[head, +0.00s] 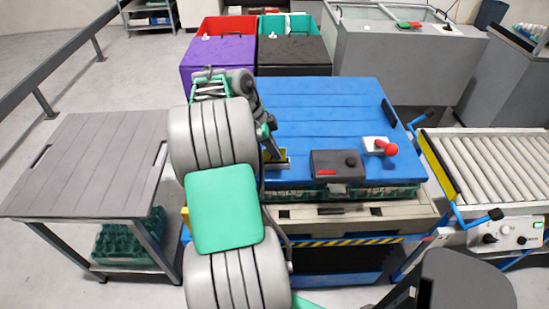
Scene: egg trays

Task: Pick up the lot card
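No lot card can be clearly made out in the head view. A small yellow-edged grey piece (277,161) lies at the left front of the blue tabletop (320,105); I cannot tell whether it is the card, a holder or part of my gripper. My arm reaches up from the bottom and bends down over the left part of the blue top. My gripper (271,150) seems to be at the arm's end, beside this piece. Its fingers are too small and hidden to read, and any contact is unclear.
A dark box (337,164) and a red-knobbed device (380,147) stand right of the arm's end. A grey table (85,160) is at left, a roller conveyor (500,165) at right. Purple (218,58) and black-lidded (293,52) bins stand behind.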

